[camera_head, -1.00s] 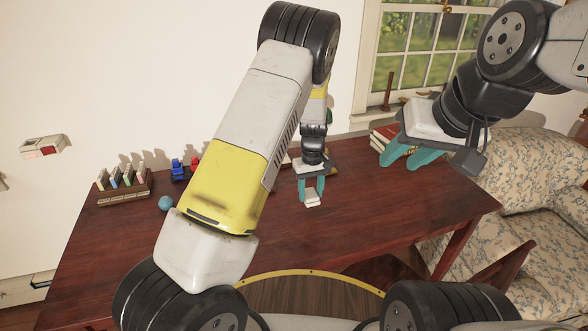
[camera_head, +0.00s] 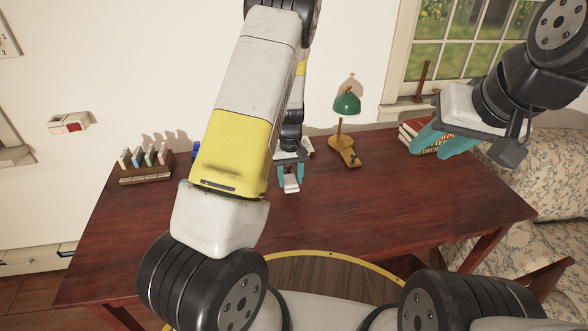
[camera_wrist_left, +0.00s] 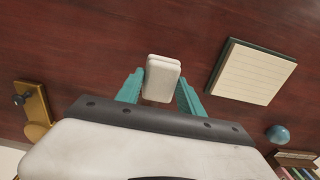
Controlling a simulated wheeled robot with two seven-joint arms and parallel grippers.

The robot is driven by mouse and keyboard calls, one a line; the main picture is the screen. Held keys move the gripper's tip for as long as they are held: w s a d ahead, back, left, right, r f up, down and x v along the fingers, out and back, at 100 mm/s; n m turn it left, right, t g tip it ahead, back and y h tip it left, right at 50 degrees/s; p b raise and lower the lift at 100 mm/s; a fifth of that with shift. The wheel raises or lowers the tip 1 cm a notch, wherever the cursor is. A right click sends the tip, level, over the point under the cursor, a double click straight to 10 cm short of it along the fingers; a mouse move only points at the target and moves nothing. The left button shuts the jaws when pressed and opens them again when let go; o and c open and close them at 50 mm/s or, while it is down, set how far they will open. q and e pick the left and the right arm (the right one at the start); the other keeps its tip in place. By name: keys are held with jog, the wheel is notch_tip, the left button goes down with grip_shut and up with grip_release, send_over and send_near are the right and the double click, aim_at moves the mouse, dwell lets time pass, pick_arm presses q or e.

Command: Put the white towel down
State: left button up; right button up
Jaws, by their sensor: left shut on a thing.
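The white towel (camera_head: 291,185) is a small folded white block between the teal fingers of my left gripper (camera_head: 290,176), over the middle of the dark red wooden table (camera_head: 400,200). In the left wrist view the towel (camera_wrist_left: 163,70) sits between both fingers of the left gripper (camera_wrist_left: 159,92) and sticks out past their tips. That gripper is shut on it. I cannot tell whether the towel touches the tabletop. My right gripper (camera_head: 434,143) is open and empty, at the upper right, in front of some books.
A green lamp (camera_head: 347,104) stands at the table's back. A book rack (camera_head: 146,170) is at the left. Books (camera_head: 411,134) lie behind the right gripper. The wrist view shows a notepad (camera_wrist_left: 252,72) and a blue ball (camera_wrist_left: 278,134). The table's front and right are clear.

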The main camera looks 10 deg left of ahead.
aim_at(285, 180)
pick_arm(q)
jog(key=shift+s+a, duration=0.1)
jog(key=shift+a, duration=0.45)
jog(key=f, duration=0.3)
jog(key=shift+s+a, duration=0.15)
jog(key=shift+a, duration=0.25)
jog(key=shift+f, duration=0.35)
jog(key=shift+f, duration=0.15)
jog(key=o, duration=1.2)
